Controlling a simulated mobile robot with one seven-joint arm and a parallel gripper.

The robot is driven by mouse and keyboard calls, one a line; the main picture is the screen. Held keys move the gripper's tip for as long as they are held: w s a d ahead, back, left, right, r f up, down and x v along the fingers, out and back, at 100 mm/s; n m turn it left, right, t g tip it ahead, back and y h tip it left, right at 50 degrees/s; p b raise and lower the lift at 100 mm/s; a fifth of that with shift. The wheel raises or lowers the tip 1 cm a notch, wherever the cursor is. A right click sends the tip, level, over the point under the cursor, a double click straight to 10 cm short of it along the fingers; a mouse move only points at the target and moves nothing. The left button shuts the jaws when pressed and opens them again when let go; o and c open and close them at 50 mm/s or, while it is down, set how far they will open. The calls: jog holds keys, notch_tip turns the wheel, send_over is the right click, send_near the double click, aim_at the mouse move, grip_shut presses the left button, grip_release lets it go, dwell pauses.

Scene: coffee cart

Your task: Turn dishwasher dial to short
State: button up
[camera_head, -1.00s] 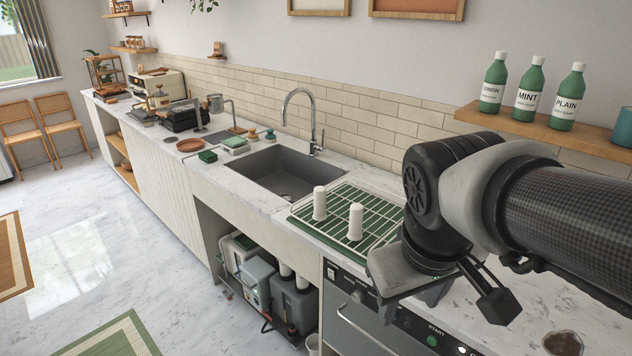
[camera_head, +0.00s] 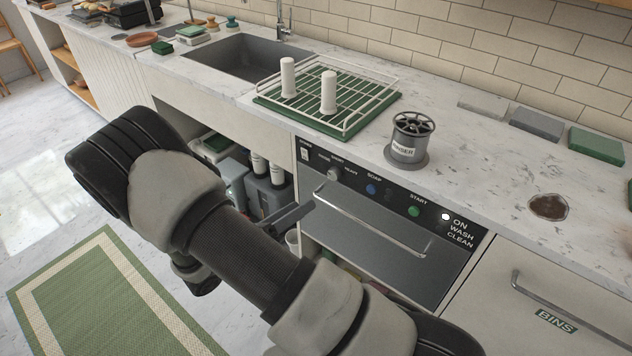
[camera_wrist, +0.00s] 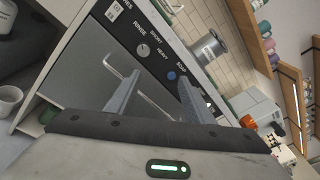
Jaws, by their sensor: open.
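The dishwasher (camera_head: 375,240) is under the counter, with a dark control panel along its top. Its small grey dial (camera_head: 333,173) sits at the panel's left, among the labels RINSE, SHORT and HEAVY. The dial (camera_wrist: 143,51) also shows in the wrist view, above and between the fingers. I cannot tell which label it points to. My gripper (camera_wrist: 158,86) is open and empty, with its two fingers apart and pointing toward the panel. It appears not to touch the dial. In the head view one finger shows left of the dishwasher handle; my arm hides the rest.
A blue SOAP button (camera_head: 371,189) and a green START button (camera_head: 414,211) lie right of the dial. The handle bar (camera_head: 365,222) juts out below the panel. A drying rack (camera_head: 375,115) and a rinser (camera_head: 409,138) stand on the counter above. Open shelving with containers is at left.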

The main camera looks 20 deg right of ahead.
notch_tip(320, 180, down, 3)
jog(key=a+n+t, duration=0.2)
jog(key=n, duration=0.1)
jog(key=b, duration=0.2)
send_near(332, 176)
jog(key=x, duration=0.8)
jog(key=shift+w+d, duration=0.1)
jog(key=shift+d, duration=0.2)
jog(key=shift+c, duration=0.2)
jog(key=c, duration=1)
